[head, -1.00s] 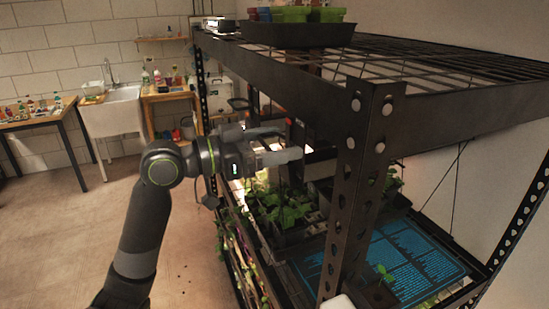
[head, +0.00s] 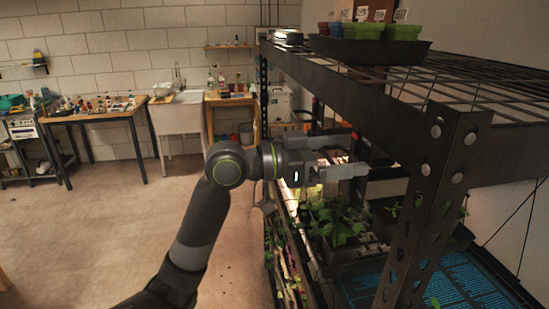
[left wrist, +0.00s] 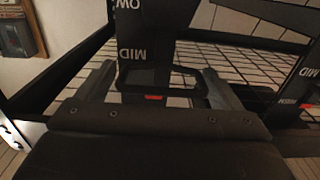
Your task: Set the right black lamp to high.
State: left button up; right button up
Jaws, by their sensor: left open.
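In the left wrist view a black upright panel (left wrist: 145,45) bears the words MID and a cut-off OW. A black loop-shaped handle (left wrist: 160,79) with a small red mark stands below MID. My left gripper (left wrist: 160,88) is open, one finger on each side of this handle; contact cannot be told. I cannot tell which panel belongs to the right lamp. In the head view my left gripper (head: 360,155) reaches into the rack; the lamps are largely hidden there. My right gripper is out of view.
The black rack's front post (head: 425,205) and top beam (head: 370,100) stand close to my left gripper. Seedlings (head: 340,222) sit below it. A black tray (head: 370,52) with colored pots is on top. Floor to the left is open; a sink (head: 180,125) stands behind.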

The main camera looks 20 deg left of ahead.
pick_arm(q)
jog(key=b+v, duration=0.9)
jog(key=v, duration=0.8)
jog(key=shift+s, duration=0.25)
dwell(0.7)
